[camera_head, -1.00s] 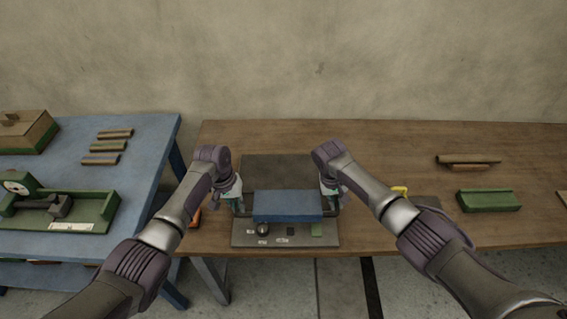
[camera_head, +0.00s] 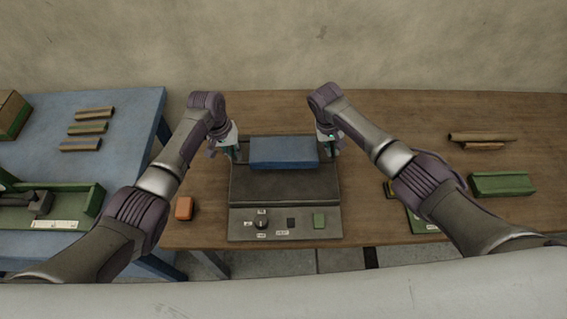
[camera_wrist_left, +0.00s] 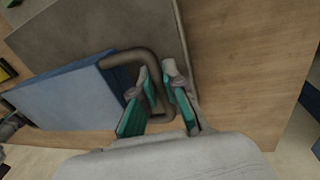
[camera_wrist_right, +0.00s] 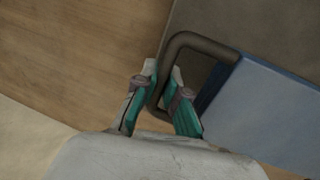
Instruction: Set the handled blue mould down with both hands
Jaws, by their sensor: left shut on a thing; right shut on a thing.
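The blue mould (camera_head: 284,153) is a flat blue block with a dark bent handle at each end. It is over the back part of a dark grey machine plate (camera_head: 284,187) on the wooden table. Whether it touches the plate I cannot tell. My left gripper (camera_head: 232,151) is shut on the left handle; the left wrist view shows the handle (camera_wrist_left: 146,62) between its teal fingers (camera_wrist_left: 160,102). My right gripper (camera_head: 327,146) is shut on the right handle, which also shows in the right wrist view (camera_wrist_right: 196,40) between the fingers (camera_wrist_right: 158,103). The mould looks about level.
The plate's front panel carries a knob (camera_head: 262,223) and a green button (camera_head: 319,221). An orange block (camera_head: 184,208) lies left of it. A green tray (camera_head: 501,184) and brown rolls (camera_head: 481,138) lie right. A blue table (camera_head: 105,183) stands at left.

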